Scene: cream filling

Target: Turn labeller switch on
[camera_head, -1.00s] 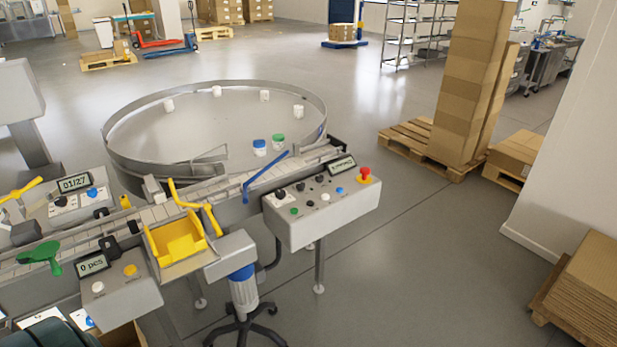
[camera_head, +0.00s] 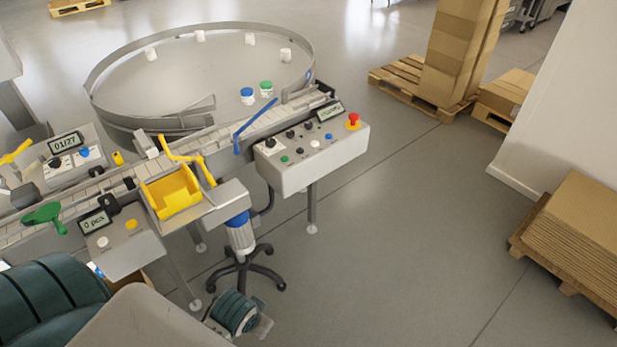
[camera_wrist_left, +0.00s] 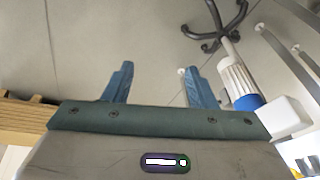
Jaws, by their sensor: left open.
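Three control boxes stand along the conveyor in the head view. The box (camera_head: 72,158) at the left has a 01/27 display, a black switch knob (camera_head: 55,162) and a blue button. A second box (camera_head: 125,245) has a 0 pcs display with white and yellow buttons. The right box (camera_head: 312,165) carries several dark knobs, coloured buttons and a red emergency stop (camera_head: 353,121). I cannot tell which is the labeller's. My left gripper (camera_wrist_left: 157,75) is open and empty in the left wrist view, with floor beyond it. My left arm enters low in the head view.
The conveyor (camera_head: 110,185) runs to a round turntable (camera_head: 200,85) with white jars. A yellow tray (camera_head: 172,192) and a motor on a black stand (camera_head: 242,255) are at its front. Cardboard stacks (camera_head: 575,240) stand at the right. The middle floor is clear.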

